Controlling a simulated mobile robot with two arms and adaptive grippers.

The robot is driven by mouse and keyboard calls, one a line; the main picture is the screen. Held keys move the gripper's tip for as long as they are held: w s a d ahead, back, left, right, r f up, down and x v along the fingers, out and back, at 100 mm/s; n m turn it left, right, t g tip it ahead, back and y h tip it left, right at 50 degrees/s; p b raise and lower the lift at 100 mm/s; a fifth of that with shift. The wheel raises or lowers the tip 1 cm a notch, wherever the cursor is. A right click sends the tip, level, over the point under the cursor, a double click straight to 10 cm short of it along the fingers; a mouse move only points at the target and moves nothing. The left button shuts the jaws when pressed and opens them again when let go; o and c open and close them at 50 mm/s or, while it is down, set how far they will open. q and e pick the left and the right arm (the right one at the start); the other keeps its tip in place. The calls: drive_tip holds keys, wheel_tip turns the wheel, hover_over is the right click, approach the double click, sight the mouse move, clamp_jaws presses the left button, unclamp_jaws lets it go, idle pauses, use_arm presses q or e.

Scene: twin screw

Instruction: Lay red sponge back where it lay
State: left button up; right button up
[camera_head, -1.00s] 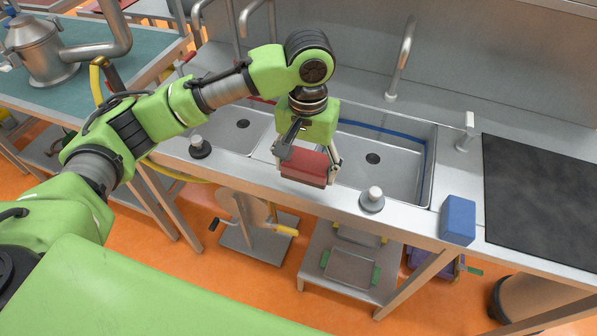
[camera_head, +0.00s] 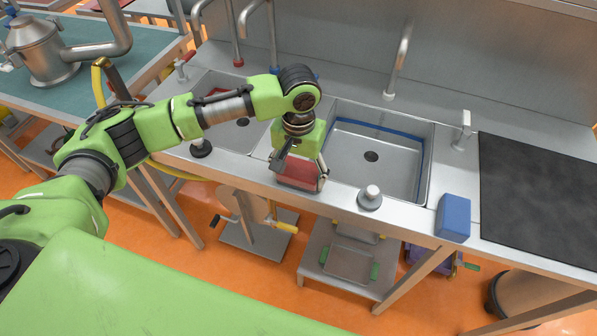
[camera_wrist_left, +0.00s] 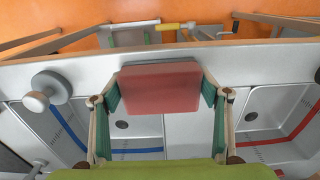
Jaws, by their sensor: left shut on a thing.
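The red sponge (camera_head: 298,173) is a flat block between the fingers of my left gripper (camera_head: 299,178), at the front of the sink counter (camera_head: 340,192). In the left wrist view the red sponge (camera_wrist_left: 160,88) sits between the two fingertips of the left gripper (camera_wrist_left: 160,95), with the counter's front strip around and below it. My left gripper is shut on it. I cannot tell whether the sponge touches the counter. A blue sponge (camera_head: 454,217) stands at the counter's front edge to the right. My right gripper is not in view.
A basin with a blue line (camera_head: 375,160) lies right of the gripper, and one with a red line (camera_head: 237,122) lies left. Round knobs stand on the front strip to the right (camera_head: 370,198) and left (camera_head: 201,147). A black plate (camera_head: 540,195) covers the right counter.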

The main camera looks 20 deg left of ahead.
sight(299, 172)
use_arm(q)
drive_tip(key=o, duration=1)
wheel_tip(299, 172, up, 11)
drive_tip(key=shift+b, duration=1)
drive_tip(key=shift+r, duration=0.65)
